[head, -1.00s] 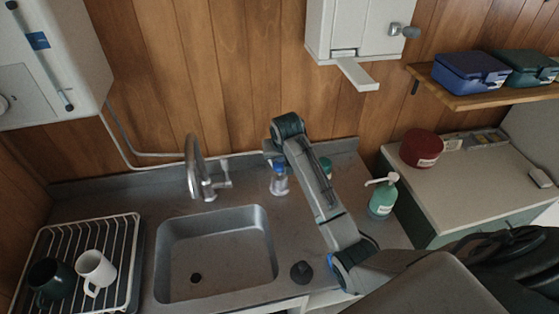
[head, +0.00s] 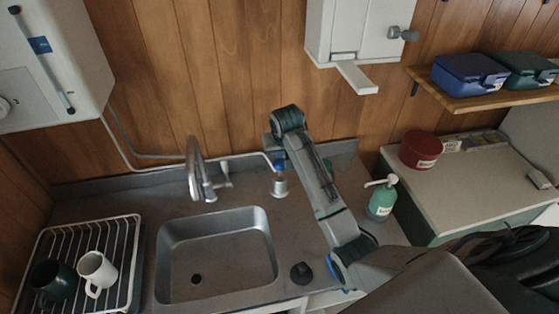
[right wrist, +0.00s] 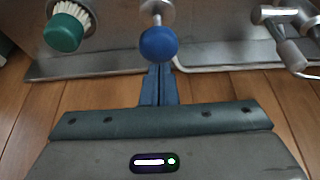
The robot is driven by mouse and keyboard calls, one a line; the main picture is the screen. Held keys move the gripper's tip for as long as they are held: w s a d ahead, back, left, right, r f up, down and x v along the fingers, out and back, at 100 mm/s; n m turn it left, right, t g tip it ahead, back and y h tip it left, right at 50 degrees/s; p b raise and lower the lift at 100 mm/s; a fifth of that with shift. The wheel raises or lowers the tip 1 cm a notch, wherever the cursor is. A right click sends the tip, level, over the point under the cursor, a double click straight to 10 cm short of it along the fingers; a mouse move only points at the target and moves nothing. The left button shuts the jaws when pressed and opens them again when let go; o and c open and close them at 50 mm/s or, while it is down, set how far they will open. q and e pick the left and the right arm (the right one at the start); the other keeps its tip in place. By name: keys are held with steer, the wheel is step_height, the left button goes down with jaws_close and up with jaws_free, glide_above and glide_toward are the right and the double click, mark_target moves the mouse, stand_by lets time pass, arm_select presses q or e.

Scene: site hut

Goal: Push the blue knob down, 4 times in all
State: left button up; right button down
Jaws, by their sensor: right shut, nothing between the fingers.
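The blue knob (right wrist: 159,43) is round and sits on a pale metal stem in the right wrist view. In the head view the knob (head: 280,174) shows small above its silver base on the counter, right of the tap, partly hidden by my gripper. My right gripper (right wrist: 159,70) is shut and empty, its narrow blue fingers meeting the knob's edge in the picture. I cannot tell whether they touch it. In the head view my right gripper (head: 277,160) is just above the knob. My left gripper is not in view.
A tap (head: 199,175) and sink (head: 170,235) are left of the knob. A green-handled brush (right wrist: 64,32) stands close by. A green soap bottle (head: 381,200) and a dark stopper (head: 301,273) are on the counter. A white wall unit (head: 350,30) hangs above.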

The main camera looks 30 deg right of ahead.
stand_by(0.3)
steer(key=shift+r, duration=3)
